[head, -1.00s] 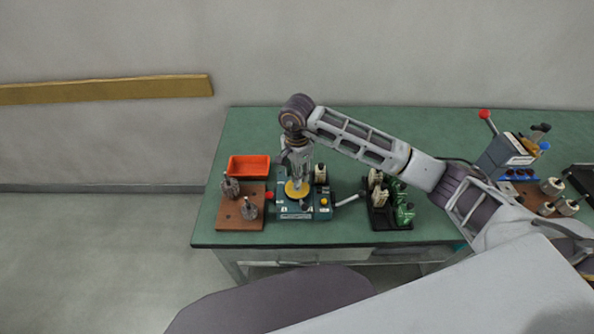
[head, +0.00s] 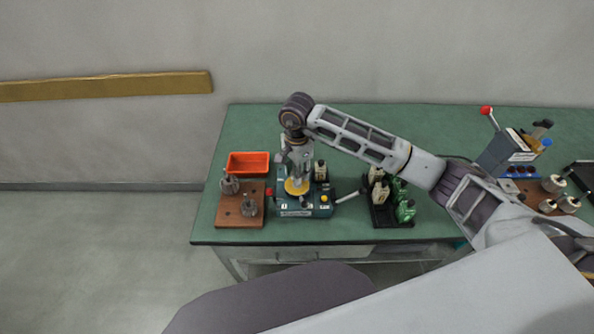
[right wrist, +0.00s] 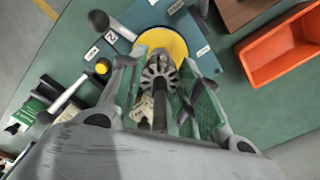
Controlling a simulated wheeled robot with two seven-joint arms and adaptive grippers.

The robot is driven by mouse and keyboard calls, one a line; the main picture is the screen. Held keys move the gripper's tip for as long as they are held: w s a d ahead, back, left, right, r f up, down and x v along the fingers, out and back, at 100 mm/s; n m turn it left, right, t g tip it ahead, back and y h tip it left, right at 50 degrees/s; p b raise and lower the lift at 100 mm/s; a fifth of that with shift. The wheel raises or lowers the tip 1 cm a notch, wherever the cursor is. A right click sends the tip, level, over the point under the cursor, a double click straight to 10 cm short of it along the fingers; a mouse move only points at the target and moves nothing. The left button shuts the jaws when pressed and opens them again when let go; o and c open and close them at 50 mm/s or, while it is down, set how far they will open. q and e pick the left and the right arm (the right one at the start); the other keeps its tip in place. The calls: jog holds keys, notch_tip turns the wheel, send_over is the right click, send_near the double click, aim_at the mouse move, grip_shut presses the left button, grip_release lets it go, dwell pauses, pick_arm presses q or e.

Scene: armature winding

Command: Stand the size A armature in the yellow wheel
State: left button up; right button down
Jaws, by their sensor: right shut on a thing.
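The yellow wheel (head: 297,187) lies flat on top of a blue-green machine (head: 310,208). It also shows in the right wrist view (right wrist: 172,42). My right gripper (head: 298,172) points down just over the wheel. In the right wrist view its fingers (right wrist: 160,75) are shut on a grey slotted armature (right wrist: 158,72) with a dark shaft. The armature is over the wheel; I cannot tell whether its lower end is seated in it. Its size mark cannot be read. My left gripper is not in view.
A wooden board (head: 228,218) with two grey armatures stands left of the machine, below an orange bin (head: 248,160). A black tray (head: 388,218) with green and cream parts stands to the right. The machine's lever (head: 349,197) sticks out toward that tray.

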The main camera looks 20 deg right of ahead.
jog(key=shift+f+b, duration=0.65)
jog(key=shift+f, duration=0.25)
dwell(0.6)
jog(key=c, duration=0.9)
grip_release()
jog(key=shift+c, duration=0.2)
jog(key=shift+r, duration=0.15)
jog(key=shift+r+p, duration=0.85)
jog(key=shift+r, duration=1.25)
jog(key=shift+r, duration=0.2)
